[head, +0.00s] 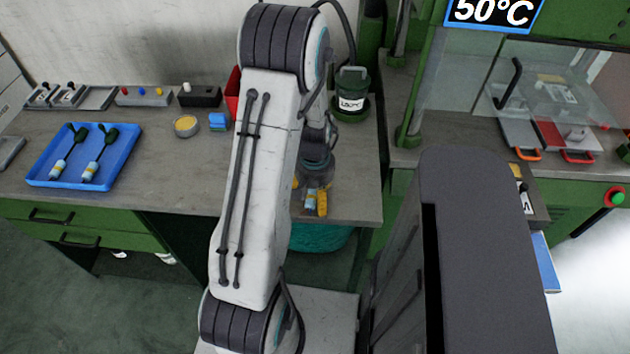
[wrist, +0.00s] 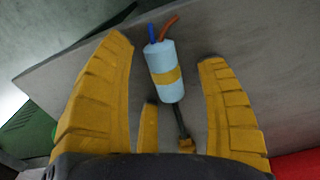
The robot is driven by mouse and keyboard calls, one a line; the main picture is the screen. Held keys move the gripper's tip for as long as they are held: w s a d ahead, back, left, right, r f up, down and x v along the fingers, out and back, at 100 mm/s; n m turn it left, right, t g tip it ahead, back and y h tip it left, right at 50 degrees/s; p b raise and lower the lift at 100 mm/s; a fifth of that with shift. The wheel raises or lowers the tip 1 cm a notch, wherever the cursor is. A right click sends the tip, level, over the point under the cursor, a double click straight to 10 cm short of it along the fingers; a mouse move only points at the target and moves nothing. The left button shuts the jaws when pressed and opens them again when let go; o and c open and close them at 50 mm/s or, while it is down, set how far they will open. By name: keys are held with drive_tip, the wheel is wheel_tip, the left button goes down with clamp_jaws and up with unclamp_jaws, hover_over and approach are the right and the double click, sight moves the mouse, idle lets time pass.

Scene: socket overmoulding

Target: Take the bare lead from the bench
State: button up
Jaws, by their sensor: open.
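The bare lead (wrist: 165,72) is a light blue cylinder with a yellow band. A blue and an orange wire stick out of its far end, and a dark cable runs back from its near end. It lies on the grey bench (wrist: 245,45). My gripper (wrist: 165,50) has its yellow fingers spread wide, one on each side of the lead, with visible gaps. In the head view, my gripper (head: 316,200) is low at the bench's front edge, and a bit of the lead (head: 309,199) shows there. My arm hides much around it.
A blue tray (head: 38,180) with two dark-ended leads stands on the bench at left. The bench middle is clear.

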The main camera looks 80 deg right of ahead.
drive_tip(key=shift+o, duration=0.2)
drive_tip(key=c, duration=1.3)
